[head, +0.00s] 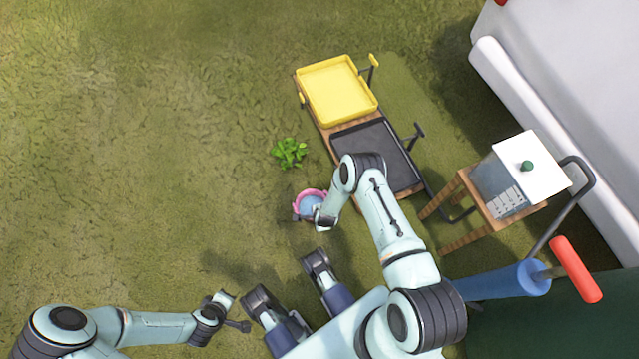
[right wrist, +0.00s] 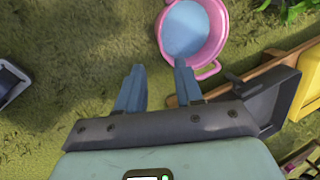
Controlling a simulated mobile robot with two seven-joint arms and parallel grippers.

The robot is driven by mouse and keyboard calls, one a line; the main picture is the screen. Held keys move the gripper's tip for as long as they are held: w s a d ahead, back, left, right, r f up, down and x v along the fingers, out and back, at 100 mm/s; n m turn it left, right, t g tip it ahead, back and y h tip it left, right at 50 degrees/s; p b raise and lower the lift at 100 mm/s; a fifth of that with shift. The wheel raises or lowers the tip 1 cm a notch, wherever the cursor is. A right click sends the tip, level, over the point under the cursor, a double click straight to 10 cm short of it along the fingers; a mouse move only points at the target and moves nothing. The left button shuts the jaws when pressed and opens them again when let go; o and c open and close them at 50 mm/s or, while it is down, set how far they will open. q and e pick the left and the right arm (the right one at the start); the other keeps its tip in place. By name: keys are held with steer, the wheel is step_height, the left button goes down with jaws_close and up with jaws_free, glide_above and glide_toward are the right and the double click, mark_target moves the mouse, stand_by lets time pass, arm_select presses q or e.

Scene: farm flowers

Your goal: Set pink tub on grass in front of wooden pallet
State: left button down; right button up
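The pink tub (head: 310,196) is just left of the front end of the wooden pallet (head: 318,115), with a pale blue inside. In the right wrist view the tub (right wrist: 216,44) is at the top, beyond my fingers. My right gripper (right wrist: 158,88) is open, with only grass seen between its fingers. Its right fingertip overlaps the tub's near rim; I cannot tell whether they touch. In the head view my right wrist partly hides the tub. My left gripper (head: 238,312) is low over the grass at the bottom, away from the tub; its opening is unclear.
A yellow tray (head: 337,92) and a dark tray (head: 375,150) sit on the pallet. A green leafy plant (head: 289,153) stands left of it. A wooden stool (head: 462,205) bearing a white-topped box (head: 530,165) is at right. Open grass fills the left.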

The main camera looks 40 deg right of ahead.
steer(key=s+a+r+n+y, duration=0.1)
steer(key=s+a+r+n, duration=0.1)
steer(key=s+r+n, duration=0.3)
steer(key=s+a+r+n+y, duration=0.1)
steer(key=s+r+n, duration=0.4)
steer(key=r+n, duration=0.7)
steer(key=shift+s+a+r+n, duration=0.15)
steer(key=shift+a+r+n, duration=0.15)
steer(key=shift+a+r, duration=0.5)
